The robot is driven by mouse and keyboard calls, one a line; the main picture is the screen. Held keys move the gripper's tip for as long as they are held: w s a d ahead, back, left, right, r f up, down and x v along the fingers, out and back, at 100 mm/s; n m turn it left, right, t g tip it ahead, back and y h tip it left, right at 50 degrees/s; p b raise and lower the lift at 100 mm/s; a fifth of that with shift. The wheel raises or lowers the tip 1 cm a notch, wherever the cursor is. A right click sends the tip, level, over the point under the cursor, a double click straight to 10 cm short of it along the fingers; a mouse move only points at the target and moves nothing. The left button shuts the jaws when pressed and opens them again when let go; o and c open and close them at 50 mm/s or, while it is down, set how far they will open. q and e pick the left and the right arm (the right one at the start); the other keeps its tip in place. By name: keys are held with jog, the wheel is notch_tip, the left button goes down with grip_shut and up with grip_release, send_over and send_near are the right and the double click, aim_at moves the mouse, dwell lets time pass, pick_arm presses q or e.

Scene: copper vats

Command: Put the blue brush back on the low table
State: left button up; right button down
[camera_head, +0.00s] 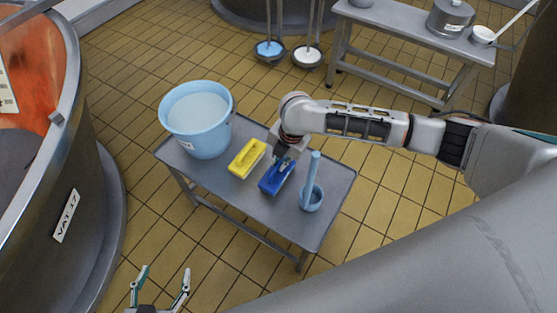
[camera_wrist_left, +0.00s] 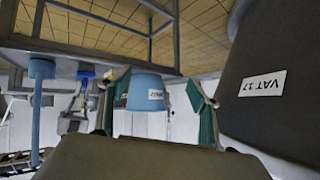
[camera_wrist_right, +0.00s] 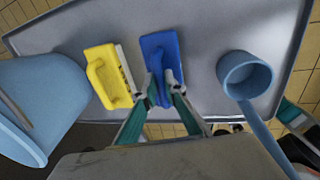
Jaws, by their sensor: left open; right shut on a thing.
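The blue brush (camera_head: 277,178) is over the low table (camera_head: 262,207), level and beside the yellow brush (camera_head: 247,158). It is on the tabletop or barely above it; I cannot tell which. My right gripper (camera_head: 283,161) comes from above and is shut on the brush's handle. In the right wrist view the blue brush (camera_wrist_right: 160,45) points away from my fingers (camera_wrist_right: 163,88), with bare table (camera_wrist_right: 208,35) to its right. My left gripper (camera_head: 165,270) is open and empty, low in front of the table, and also shows in the left wrist view (camera_wrist_left: 158,80).
A light blue bucket (camera_head: 204,130) stands at the table's left end. A blue ladle or dipper (camera_head: 312,196) with an upright handle stands right of the brush. VAT 17 (camera_head: 75,190) rises at the left. A bench (camera_head: 400,25) with pots stands behind.

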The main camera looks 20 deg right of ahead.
pick_arm(q)
jog(key=shift+a+f, duration=0.1)
pick_arm(e)
jog(key=c, duration=2.1)
grip_release()
jog(key=r, duration=0.1)
jog(key=r+p, duration=0.1)
jog(key=r, duration=0.1)
jog(key=r+p, duration=0.1)
jog(key=shift+d+r, duration=0.25)
jog(key=shift+r, duration=0.1)
notch_tip(320, 180, up, 7)
jog(key=p, duration=0.3)
send_over(286, 173)
pick_arm(q)
jog(key=shift+s+a+r, duration=0.4)
jog(key=shift+s+r, duration=0.05)
jog(key=shift+r, duration=0.15)
pick_arm(e)
jog(key=shift+s+r, duration=0.1)
jog(key=shift+r, duration=0.1)
pick_arm(q)
jog(key=shift+w+r, duration=0.1)
jog(key=shift+w, duration=0.05)
